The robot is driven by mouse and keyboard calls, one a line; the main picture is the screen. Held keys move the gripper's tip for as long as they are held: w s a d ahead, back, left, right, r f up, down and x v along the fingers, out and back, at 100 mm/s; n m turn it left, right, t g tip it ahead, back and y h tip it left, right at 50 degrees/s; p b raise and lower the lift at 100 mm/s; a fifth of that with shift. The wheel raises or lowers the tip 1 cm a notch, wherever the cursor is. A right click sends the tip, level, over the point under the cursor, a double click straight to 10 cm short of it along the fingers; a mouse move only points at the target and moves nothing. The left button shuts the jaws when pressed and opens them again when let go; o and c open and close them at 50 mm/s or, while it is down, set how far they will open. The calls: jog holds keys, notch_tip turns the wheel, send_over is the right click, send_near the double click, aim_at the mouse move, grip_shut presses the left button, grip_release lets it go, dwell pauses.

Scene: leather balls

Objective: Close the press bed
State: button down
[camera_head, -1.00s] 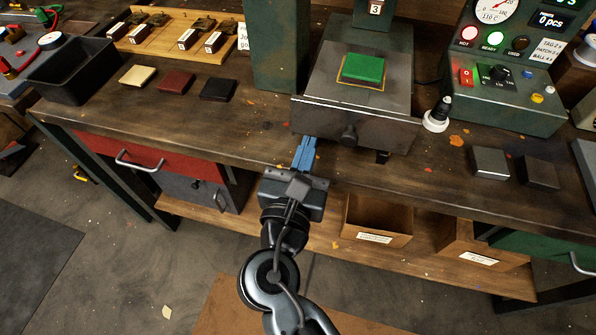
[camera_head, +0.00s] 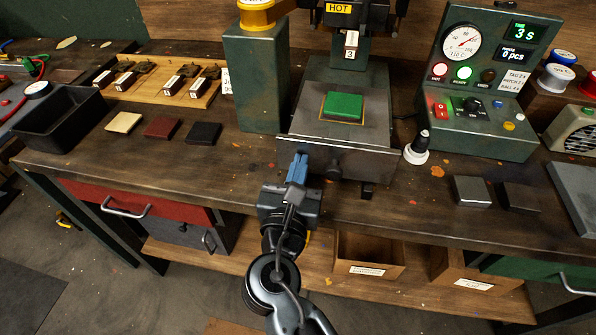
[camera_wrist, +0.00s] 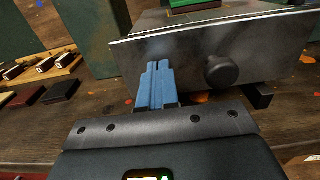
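The press bed (camera_head: 309,108) is a grey metal slab, drawn out toward the bench's front edge. A green square (camera_head: 343,106) lies on it. Its front plate (camera_wrist: 180,50) carries a round dark knob (camera_head: 333,171), which also shows in the wrist view (camera_wrist: 221,71). My gripper (camera_head: 299,160) has its blue fingers side by side with no clear gap, and holds nothing. In the wrist view the fingertips (camera_wrist: 155,66) overlap the front plate, left of the knob. I cannot tell whether they touch it.
The press column (camera_head: 257,80) stands left of the bed, with the press head (camera_head: 358,15) above and behind. The control box (camera_head: 478,85) and a black-and-white knobbed tool (camera_head: 417,149) are to the right. Leather squares (camera_head: 162,128) lie left, and dark blocks (camera_head: 472,190) lie right.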

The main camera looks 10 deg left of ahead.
aim_at(317, 104)
jog(key=w, duration=0.6)
jog(key=w+b, duration=0.1)
jog(key=w, duration=0.5)
jog(key=w+b, duration=0.1)
jog(key=w, duration=0.5)
jog(key=shift+d, duration=0.3)
jog(key=shift+w, duration=0.25)
jog(key=shift+w+d+r, duration=0.1)
jog(key=shift+r, duration=0.15)
